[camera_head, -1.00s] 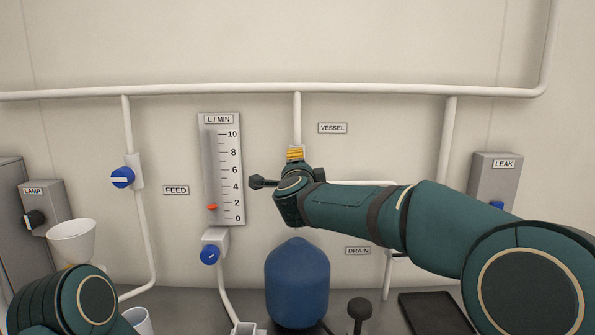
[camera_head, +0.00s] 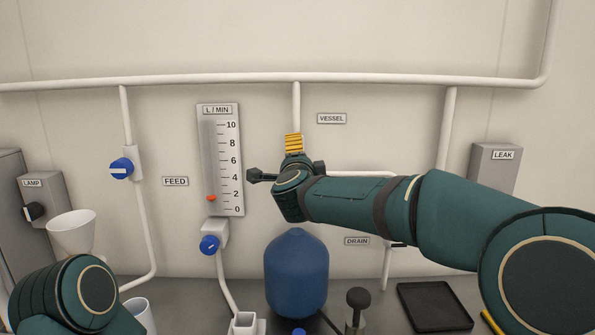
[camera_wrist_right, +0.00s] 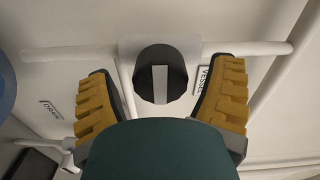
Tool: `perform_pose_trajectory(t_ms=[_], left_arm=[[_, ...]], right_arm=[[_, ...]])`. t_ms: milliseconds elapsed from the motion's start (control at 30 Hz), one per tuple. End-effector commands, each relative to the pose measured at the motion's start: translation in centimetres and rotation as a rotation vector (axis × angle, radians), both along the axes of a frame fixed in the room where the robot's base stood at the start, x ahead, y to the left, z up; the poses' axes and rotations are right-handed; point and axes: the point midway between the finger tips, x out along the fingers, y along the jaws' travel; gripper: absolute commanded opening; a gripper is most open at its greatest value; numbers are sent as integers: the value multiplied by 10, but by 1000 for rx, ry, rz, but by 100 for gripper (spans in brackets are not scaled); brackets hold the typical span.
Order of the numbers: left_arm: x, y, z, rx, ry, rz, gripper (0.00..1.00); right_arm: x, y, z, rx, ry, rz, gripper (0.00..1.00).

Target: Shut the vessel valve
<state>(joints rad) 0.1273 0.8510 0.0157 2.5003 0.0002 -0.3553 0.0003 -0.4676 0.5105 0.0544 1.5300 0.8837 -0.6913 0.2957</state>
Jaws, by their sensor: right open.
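The vessel valve shows in the right wrist view as a dark round knob (camera_wrist_right: 148,78) with a pale bar across its face, on a light plate (camera_wrist_right: 128,48). The bar lies across the line of the pipe. My right gripper (camera_wrist_right: 163,90) is open, with one yellow finger on each side of the knob; contact cannot be told. In the head view my right gripper (camera_head: 293,142) is below the horizontal pipe, left of the VESSEL label (camera_head: 332,118), and hides the knob. My left gripper is out of view; only my left arm shows.
A flow gauge (camera_head: 231,165) reads between 0 and 2. Blue knobs stand by the FEED label (camera_head: 175,181) and under the gauge. A blue vessel (camera_head: 296,275) stands below my right arm. A white funnel (camera_head: 72,232) and a black tray (camera_head: 434,307) are also there.

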Motion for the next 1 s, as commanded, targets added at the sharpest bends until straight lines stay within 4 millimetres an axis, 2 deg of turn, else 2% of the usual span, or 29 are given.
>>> perform_pose_trajectory(t_ms=[300, 500, 700, 1000], left_arm=[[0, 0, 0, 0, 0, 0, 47], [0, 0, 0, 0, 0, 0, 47], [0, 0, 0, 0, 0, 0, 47], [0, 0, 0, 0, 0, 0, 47]], right_arm=[[-65, 0, 1, -1, -2, 1, 82], [-92, 0, 1, 1, -1, 0, 82], [-102, -1, 0, 0, -1, -2, 82], [-102, -1, 0, 0, -1, -1, 82]])
